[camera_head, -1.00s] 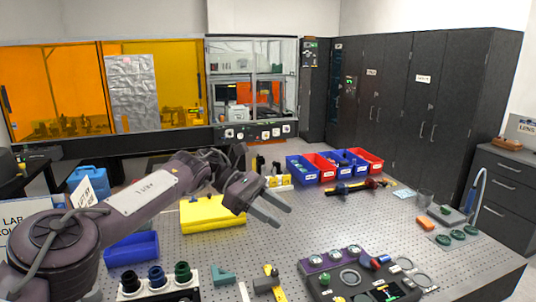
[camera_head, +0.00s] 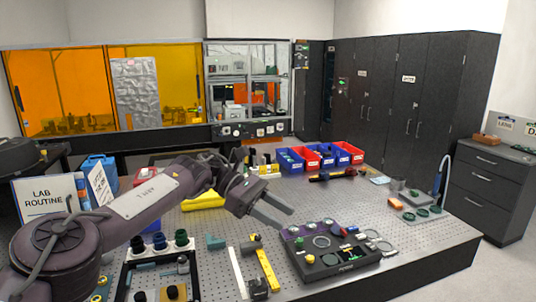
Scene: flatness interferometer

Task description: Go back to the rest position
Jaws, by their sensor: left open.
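My left gripper (camera_head: 272,215) is open and empty. It hangs above the perforated optical table (camera_head: 420,254), with its fingers pointing right and slightly down. It is behind and to the left of a dark tray of round optics (camera_head: 338,262) and apart from it in the picture. My left arm comes in from the lower left and hides part of a yellow case (camera_head: 205,202). My right gripper is not in view.
Red and blue bins (camera_head: 313,156) stand at the table's back. A yellow tool (camera_head: 267,270) and a black-framed tray (camera_head: 125,280) lie at the front left. A small tray with green discs (camera_head: 422,213) sits at the right. Dark cabinets (camera_head: 410,100) stand behind.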

